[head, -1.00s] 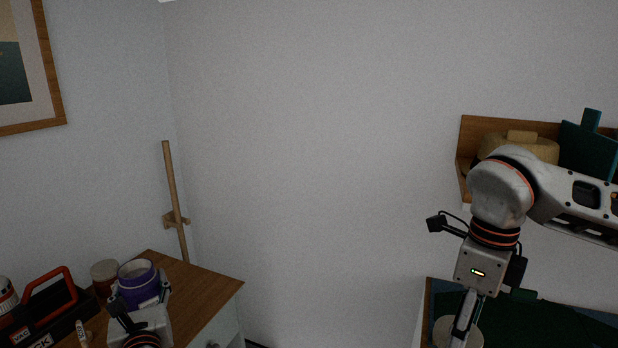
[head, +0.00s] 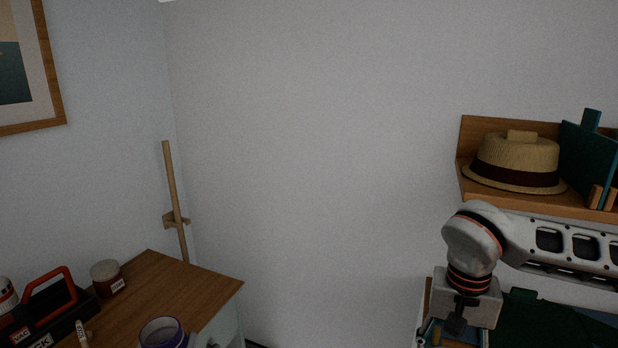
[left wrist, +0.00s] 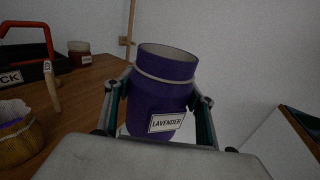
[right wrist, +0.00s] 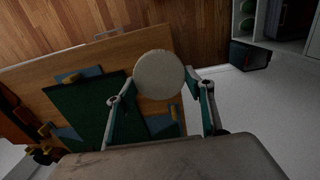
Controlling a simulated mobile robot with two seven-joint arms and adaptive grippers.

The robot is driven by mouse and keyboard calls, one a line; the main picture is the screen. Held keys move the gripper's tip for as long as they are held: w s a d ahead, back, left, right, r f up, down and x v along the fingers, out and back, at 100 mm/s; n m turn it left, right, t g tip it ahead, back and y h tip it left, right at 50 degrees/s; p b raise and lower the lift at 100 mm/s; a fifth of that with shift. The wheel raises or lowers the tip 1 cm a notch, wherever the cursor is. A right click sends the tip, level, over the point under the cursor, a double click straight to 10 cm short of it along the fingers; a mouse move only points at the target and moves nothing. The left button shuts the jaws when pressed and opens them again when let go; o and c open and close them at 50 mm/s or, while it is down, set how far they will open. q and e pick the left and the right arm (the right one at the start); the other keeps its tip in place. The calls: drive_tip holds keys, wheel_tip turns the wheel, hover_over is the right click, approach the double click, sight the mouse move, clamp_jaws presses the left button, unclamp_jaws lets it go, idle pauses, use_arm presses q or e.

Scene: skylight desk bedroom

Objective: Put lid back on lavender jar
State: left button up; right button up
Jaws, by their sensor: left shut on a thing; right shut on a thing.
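The purple lavender jar (left wrist: 162,88) is held between the fingers of my left gripper (left wrist: 160,105) in the left wrist view. It is open at the top, leans slightly and carries a LAVENDER label. In the head view the jar (head: 161,333) shows at the bottom edge, by the desk's front side. My right gripper (right wrist: 162,95) is shut on a round, pale lid (right wrist: 160,74) in the right wrist view. In the head view my right arm hangs at the right, and its fingertips and the lid are hidden. The lid and the jar are far apart.
The wooden desk (head: 170,290) holds a red-brown jar (head: 107,278) and a black caddy with a red handle (head: 50,300). A shelf with a straw hat (head: 515,160) is above my right arm. A board with a green mat (right wrist: 85,112) lies below the lid.

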use_arm(q)
drive_tip(key=s+d, duration=0.1)
drive_tip(key=s+d+m+h, duration=0.1)
drive_tip(key=shift+s+d+f+h, duration=0.1)
drive_tip(key=shift+s+f+h, duration=0.05)
drive_tip(key=shift+s+h, duration=0.2)
use_arm(e)
drive_tip(key=f+n, duration=0.1)
drive_tip(key=n, duration=0.3)
drive_tip(key=shift+f+n, duration=0.3)
drive_tip(key=shift+f, duration=0.1)
use_arm(q)
drive_tip(key=d+r+m+g+h, duration=0.1)
drive_tip(key=d+m+g+h, duration=0.3)
drive_tip(key=d, duration=1.4)
drive_tip(key=m+h, duration=0.4)
drive_tip(key=h, duration=0.3)
drive_tip(key=shift+w, duration=0.2)
drive_tip(key=shift+h, duration=0.25)
use_arm(e)
drive_tip(key=shift+a, duration=0.1)
drive_tip(key=a+r, duration=0.5)
drive_tip(key=a, duration=0.5)
drive_tip(key=a+r, duration=0.5)
drive_tip(key=a, duration=0.5)
drive_tip(key=a+r+n, duration=0.1)
drive_tip(key=a+r, duration=0.4)
drive_tip(key=a, duration=0.6)
drive_tip(key=shift+w, duration=0.45)
drive_tip(key=shift+f, duration=2.05)
